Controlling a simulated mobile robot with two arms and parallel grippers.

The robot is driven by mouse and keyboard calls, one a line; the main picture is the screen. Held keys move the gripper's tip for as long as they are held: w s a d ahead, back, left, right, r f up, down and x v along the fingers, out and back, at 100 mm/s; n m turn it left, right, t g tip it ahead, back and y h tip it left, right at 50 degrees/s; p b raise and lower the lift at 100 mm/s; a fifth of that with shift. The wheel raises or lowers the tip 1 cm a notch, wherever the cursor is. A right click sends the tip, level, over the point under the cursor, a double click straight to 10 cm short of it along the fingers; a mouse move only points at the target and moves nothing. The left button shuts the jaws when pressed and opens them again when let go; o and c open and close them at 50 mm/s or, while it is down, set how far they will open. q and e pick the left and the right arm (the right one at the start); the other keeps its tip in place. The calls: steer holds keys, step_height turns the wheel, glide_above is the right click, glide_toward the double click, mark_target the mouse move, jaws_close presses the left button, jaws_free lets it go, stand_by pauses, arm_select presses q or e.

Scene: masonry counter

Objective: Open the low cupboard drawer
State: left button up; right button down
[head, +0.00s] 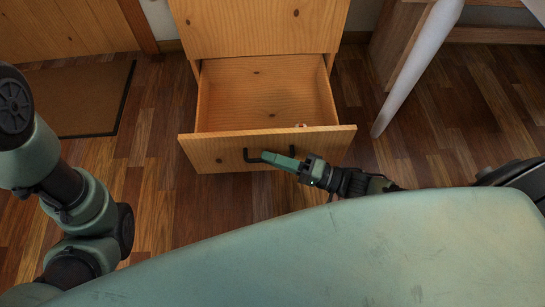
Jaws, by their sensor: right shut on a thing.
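The low wooden drawer (222,143) of the pine cupboard (260,25) stands pulled out toward me, and its inside shows. A dark bar handle (248,157) is on its front face. My right gripper (275,159) is at the handle and shut on it; its fingers hide part of the bar.
A brown mat (80,98) lies on the wood floor at the left. A pale slanted leg (415,70) stands right of the drawer, near a wooden shelf unit (398,40). The floor left of the drawer front is clear.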

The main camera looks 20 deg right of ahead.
mark_target(267, 147)
steer(key=shift+f, duration=0.1)
stand_by(0.7)
steer(key=shift+w+d, duration=0.25)
steer(key=shift+w, duration=0.5)
steer(key=shift+w+d, duration=0.2)
steer(key=shift+w, duration=0.55)
steer(key=c, duration=1.5)
jaws_free()
